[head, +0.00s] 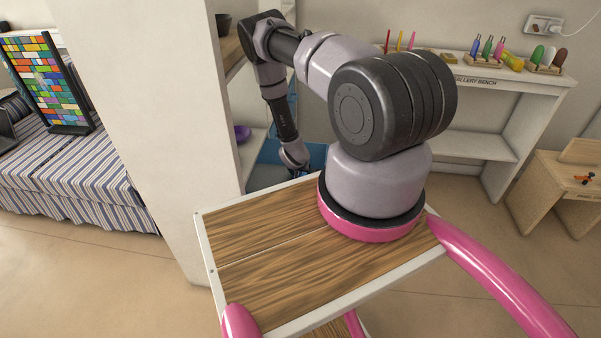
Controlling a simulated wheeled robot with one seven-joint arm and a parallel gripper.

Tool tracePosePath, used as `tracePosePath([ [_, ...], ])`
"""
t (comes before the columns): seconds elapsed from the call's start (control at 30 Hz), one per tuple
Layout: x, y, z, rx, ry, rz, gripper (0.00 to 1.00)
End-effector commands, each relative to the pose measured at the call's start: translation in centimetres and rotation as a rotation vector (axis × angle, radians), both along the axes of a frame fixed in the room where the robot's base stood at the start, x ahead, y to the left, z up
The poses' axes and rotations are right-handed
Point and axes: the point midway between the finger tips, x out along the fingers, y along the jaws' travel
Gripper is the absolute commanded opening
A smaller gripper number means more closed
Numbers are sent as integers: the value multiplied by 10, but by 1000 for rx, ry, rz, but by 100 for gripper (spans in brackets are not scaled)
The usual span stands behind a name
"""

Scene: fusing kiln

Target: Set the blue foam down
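My gripper (297,171) points down at the end of my arm, beyond the far edge of my wooden top. Its fingers are small, dark and partly hidden, so I cannot see whether they are open, shut or holding something. A blue surface (316,155) shows just right of the gripper, partly covered by my arm. Another blue patch (268,152) shows to its left. I cannot tell whether these are one piece, or which of them is the blue foam. I cannot tell whether the gripper touches the blue.
A pale wall panel (150,110) stands close on the left of the arm. A purple bowl (242,133) sits on a shelf beside it. The gallery bench (480,78) with coloured items is at the back right. A wooden table (550,205) stands far right. Open floor lies between.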

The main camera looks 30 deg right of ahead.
Motion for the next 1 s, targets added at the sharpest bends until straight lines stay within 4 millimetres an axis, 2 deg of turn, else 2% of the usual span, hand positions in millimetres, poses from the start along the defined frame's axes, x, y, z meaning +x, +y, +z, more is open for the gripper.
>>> tracePosePath([
  [0.37, 0, 0, 6, 0, 0, 0, 100],
  [0.47, -5, 4, 17, 0, 0, 0, 100],
  [0.8, -37, 27, 77, 1, 0, 1, 100],
  [1.0, -50, 35, 100, 0, 0, -1, 100],
])
